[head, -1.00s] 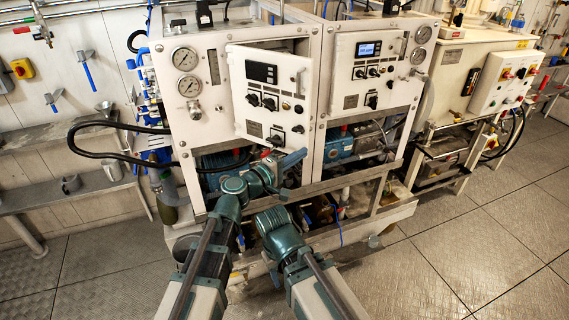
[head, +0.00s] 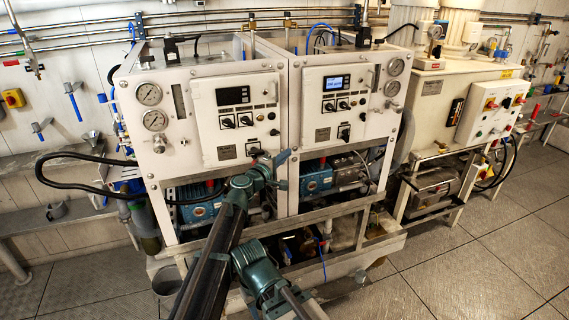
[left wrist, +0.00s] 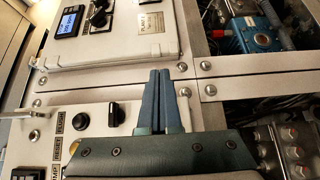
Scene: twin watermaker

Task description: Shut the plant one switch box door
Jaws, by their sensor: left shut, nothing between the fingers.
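The plant one switch box door (head: 236,112) is the left white panel with a dark display and black knobs. It lies flat or nearly flat against its cabinet; I cannot tell whether it is fully latched. My left gripper (head: 285,157) is at its lower right corner, shut and empty. In the left wrist view, the closed fingers (left wrist: 161,98) lie over the frame strip between the two switch boxes, with part of the plant one door (left wrist: 95,130) beside them. Whether they touch it is unclear. My right gripper is out of view; only its arm shows.
The neighbouring switch box door (head: 338,103), with a lit display, is closed on the right. Pressure gauges (head: 149,94) sit left of the plant one door. Blue pumps (head: 316,179) and a metal frame lie below. Open floor (head: 480,260) is at the right.

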